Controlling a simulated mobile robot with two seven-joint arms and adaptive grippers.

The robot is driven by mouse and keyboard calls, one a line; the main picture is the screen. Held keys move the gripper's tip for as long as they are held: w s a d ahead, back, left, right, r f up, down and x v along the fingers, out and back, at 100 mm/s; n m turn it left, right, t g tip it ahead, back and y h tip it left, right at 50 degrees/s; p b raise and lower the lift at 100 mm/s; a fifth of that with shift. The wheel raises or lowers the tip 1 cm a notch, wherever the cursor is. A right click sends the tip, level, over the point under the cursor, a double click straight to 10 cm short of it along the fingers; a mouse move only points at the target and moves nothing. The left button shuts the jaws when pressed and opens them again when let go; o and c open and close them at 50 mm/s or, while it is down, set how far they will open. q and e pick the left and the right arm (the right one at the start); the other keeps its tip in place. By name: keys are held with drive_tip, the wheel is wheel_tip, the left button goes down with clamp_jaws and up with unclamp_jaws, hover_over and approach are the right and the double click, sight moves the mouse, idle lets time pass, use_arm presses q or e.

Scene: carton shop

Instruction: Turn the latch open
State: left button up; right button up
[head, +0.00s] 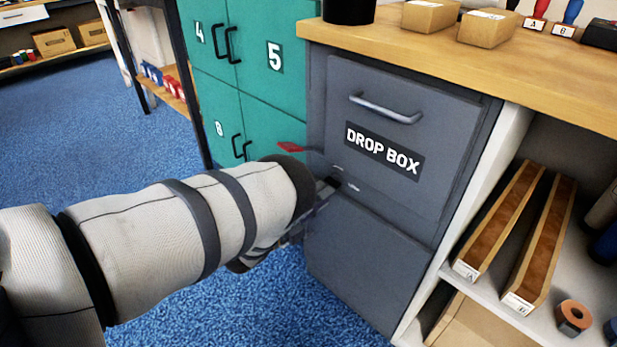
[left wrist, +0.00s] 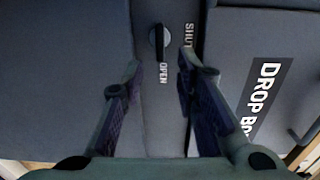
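The latch (left wrist: 157,42) is a small dark round knob with a bar across it on the grey drop box front. In the left wrist view its bar runs roughly up and down, its lower end near the word OPEN; the word SHUT is to its right. My left gripper (left wrist: 160,65) is open, its fingers apart on either side below the latch, with nothing between them. In the head view the left gripper (head: 328,188) is at the left side of the drop box (head: 385,115), and my arm hides part of it; the latch cannot be made out there. My right gripper is not in view.
Green lockers (head: 280,110) stand left of the drop box, with a red piece (head: 290,147) in front of them. A wooden counter (head: 480,55) with cartons (head: 487,28) lies above. An open shelf (head: 500,283) is on the right. Blue carpet (head: 75,130) is clear at left.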

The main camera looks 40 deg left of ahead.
use_arm(q)
drive_tip(key=s, duration=0.7)
drive_tip(key=shift+a, duration=0.25)
